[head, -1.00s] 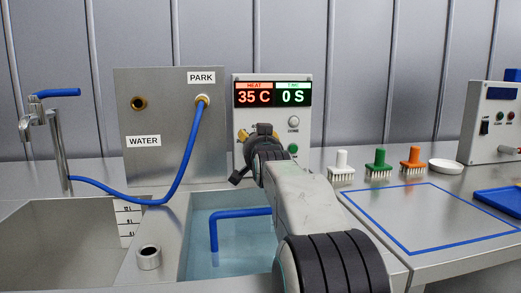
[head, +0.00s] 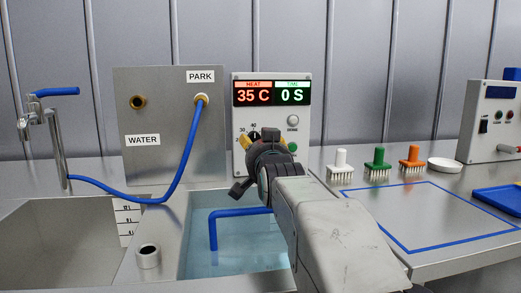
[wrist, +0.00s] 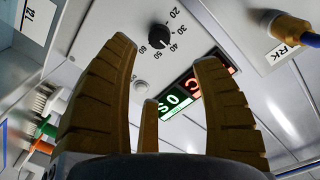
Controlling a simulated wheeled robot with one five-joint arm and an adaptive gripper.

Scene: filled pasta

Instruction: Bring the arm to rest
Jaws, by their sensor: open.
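My gripper (wrist: 165,85) is open and empty in the wrist view, its tan fingers spread apart in front of the control panel. In the head view my arm reaches from the lower right over the water basin, and the gripper is mostly hidden behind my wrist; a bit of yellow finger shows beside it. The control panel (head: 300,165) has a dial, partly hidden by my wrist, and a display (head: 272,92) reading 35 C and 0 S. The dial (wrist: 158,37) also shows in the wrist view, apart from the fingers.
The basin (head: 235,262) holds water and a blue handle (head: 240,212). A blue hose (head: 150,200) runs to the PARK socket (head: 202,99). White (head: 341,164), green (head: 377,163) and orange (head: 412,158) brushes stand right of the panel. The blue-outlined area (head: 430,217) is clear.

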